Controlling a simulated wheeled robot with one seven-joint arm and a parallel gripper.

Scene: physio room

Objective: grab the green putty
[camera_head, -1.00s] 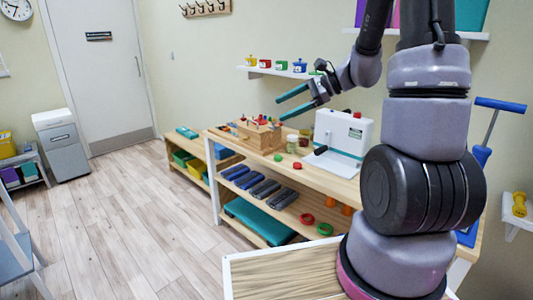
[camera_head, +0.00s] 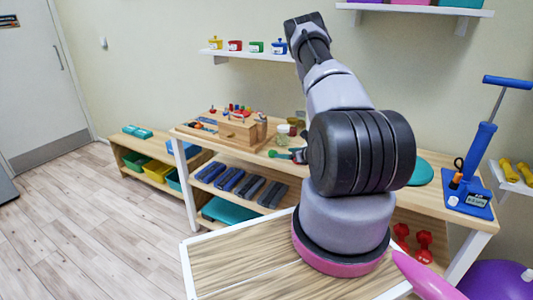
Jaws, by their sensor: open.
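A small green lump (camera_head: 272,153), which looks like the green putty, lies on the wooden table top (camera_head: 232,152) near its front edge. My gripper (camera_head: 287,155) shows only in part, low over the table, just right of the green lump. Its teal fingers point left towards the lump, and it is open. The rest of the gripper is hidden behind my arm. I cannot tell whether a fingertip touches the lump. A green pot (camera_head: 256,47) also stands on the wall shelf, between a red pot and a blue pot.
A wooden peg box (camera_head: 238,130) stands left of the lump, and a clear jar (camera_head: 283,134) stands behind it. A blue pump device (camera_head: 472,170) and a teal disc (camera_head: 421,173) are on the right. Dumbbells (camera_head: 413,243) lie below. My arm hides the middle of the table.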

